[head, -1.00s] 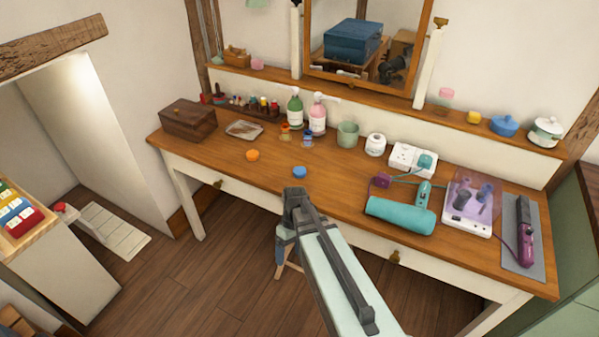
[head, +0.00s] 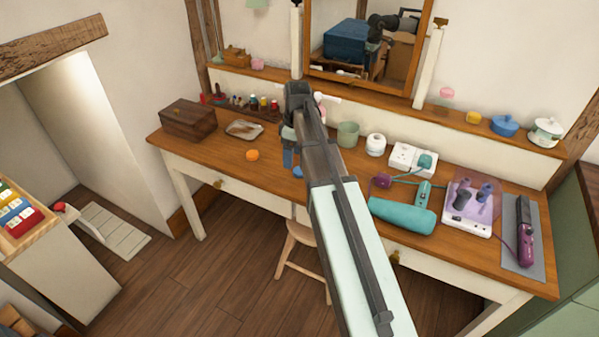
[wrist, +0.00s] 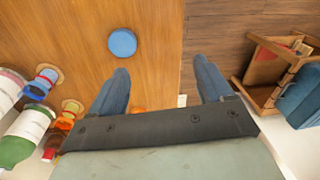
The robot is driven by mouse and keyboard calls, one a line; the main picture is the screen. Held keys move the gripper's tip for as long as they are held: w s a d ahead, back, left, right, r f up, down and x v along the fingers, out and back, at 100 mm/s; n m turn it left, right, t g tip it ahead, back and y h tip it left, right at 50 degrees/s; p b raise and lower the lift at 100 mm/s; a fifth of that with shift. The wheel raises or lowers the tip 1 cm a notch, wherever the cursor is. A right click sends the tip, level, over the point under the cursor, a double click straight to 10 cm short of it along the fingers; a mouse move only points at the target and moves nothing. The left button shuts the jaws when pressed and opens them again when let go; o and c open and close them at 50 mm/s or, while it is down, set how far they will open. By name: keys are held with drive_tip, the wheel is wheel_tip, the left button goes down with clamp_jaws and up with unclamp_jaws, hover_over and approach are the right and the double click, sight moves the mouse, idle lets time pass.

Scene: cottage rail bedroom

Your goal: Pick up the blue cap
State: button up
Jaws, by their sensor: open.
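The blue cap (head: 298,172) lies on the wooden dressing table, partly hidden behind my arm in the head view. In the wrist view the whole round blue cap (wrist: 122,43) shows, beyond the fingertips and nearer the left finger. My gripper (wrist: 162,76) is open, with its two blue fingers wide apart and nothing between them but the table top and floor beyond. In the head view my gripper (head: 289,158) hangs above the table, fingers down, beside the cap in the picture.
An orange cap (head: 252,155) lies to the left. The table's front edge is near the cap.

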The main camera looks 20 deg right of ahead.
drive_tip(key=w+d+r+h, duration=0.1)
drive_tip(key=w+d+r, duration=0.2)
drive_tip(key=d, duration=0.1)
drive_tip(key=shift+n+t, duration=0.3)
drive_tip(key=f, duration=0.8)
drive_tip(key=shift+w+a, duration=0.2)
drive_tip(key=shift+w+f, duration=0.2)
drive_tip(key=shift+f, duration=2.55)
drive_tip(key=c, duration=1.1)
drive_tip(key=shift+r, duration=0.15)
wheel_tip(320, 180, up, 9)
drive_tip(key=w+d+r, duration=0.1)
drive_tip(key=w+d, duration=0.3)
drive_tip(key=w, duration=0.3)
drive_tip(key=w+d+r, duration=0.2)
drive_tip(key=w+d, duration=0.2)
drive_tip(key=w, duration=0.4)
drive_tip(key=shift+d, duration=0.15)
